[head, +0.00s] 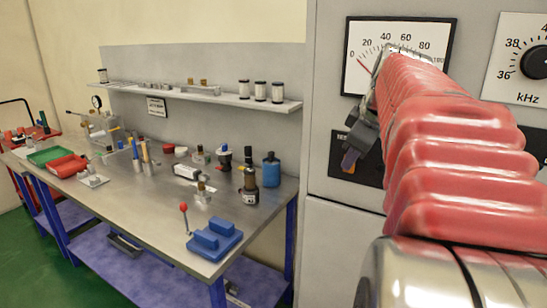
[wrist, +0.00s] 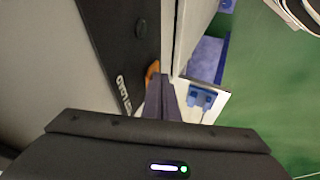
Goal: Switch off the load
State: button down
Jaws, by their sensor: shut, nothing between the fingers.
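A black panel (head: 340,178) on the grey cabinet front is partly hidden by my arm in the head view; its visible label begins "TEST". In the wrist view the same panel (wrist: 125,45) shows lettering that ends in "LOAD", turned around. A small orange piece, seemingly the load switch (wrist: 152,70), sits at the panel's edge beside my fingertips. A bit of orange also shows under the gripper in the head view. My gripper (head: 350,158) is shut and empty, with its tips at the panel. I cannot tell whether they touch the switch, or the switch's position.
Above the panel is a white gauge (head: 362,62) with a red needle near the low end. A kHz dial (head: 535,63) is at the right, beyond my arm. A metal workbench (head: 150,215) with several tools and a blue block (head: 214,240) stands left of the cabinet.

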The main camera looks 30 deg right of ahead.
jog(key=shift+r, duration=0.5)
jog(key=a+v, duration=0.2)
jog(key=v, duration=1)
jog(key=shift+s+a, duration=0.3)
jog(key=shift+f, duration=0.2)
